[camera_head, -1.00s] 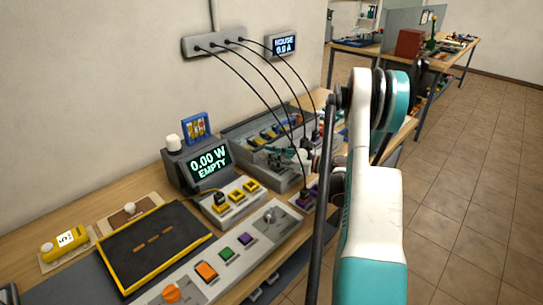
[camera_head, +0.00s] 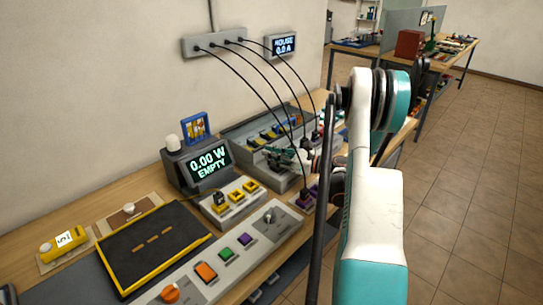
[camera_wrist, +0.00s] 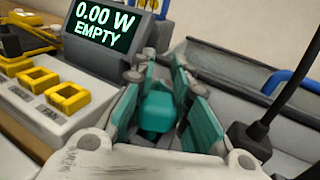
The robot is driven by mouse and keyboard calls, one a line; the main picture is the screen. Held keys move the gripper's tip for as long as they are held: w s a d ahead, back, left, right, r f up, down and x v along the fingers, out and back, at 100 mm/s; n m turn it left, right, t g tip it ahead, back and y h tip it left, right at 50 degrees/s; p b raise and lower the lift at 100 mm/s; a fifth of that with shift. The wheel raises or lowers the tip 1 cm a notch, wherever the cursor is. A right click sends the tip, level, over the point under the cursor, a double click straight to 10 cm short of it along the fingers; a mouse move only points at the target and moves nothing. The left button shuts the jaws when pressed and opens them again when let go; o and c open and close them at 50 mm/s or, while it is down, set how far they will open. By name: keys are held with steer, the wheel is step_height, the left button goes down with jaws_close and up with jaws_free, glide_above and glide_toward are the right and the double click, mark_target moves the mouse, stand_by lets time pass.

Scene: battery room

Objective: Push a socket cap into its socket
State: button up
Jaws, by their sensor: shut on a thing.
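My gripper (camera_head: 282,158) reaches in over the front of the grey tray, right of the display box. In the wrist view its teal fingers (camera_wrist: 155,72) are closed in around a small dark grey piece (camera_wrist: 140,62), mostly hidden by the fingers. I cannot tell for sure that this piece is the socket cap. A white socket strip (camera_head: 235,203) has several yellow-framed sockets; it also shows at the left of the wrist view, with a yellow socket (camera_wrist: 69,98) nearest the gripper. A black plug (camera_head: 219,198) sits in the leftmost one. The gripper is apart from these sockets.
The display box (camera_head: 185,168) reads 0.00 W EMPTY. Black cables (camera_head: 255,85) hang from a wall outlet strip (camera_head: 215,45) to plugs close by my gripper; one plug (camera_wrist: 250,138) is at its right. A control panel (camera_head: 222,265) and a black mat (camera_head: 150,250) lie in front.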

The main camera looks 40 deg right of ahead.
steer(key=shift+f+b, duration=0.5)
steer(key=shift+f, duration=0.1)
steer(key=o, duration=0.7)
steer(key=shift+s, duration=0.1)
steer(key=shift+b+v, duration=1.05)
steer(key=shift+v, duration=4.4)
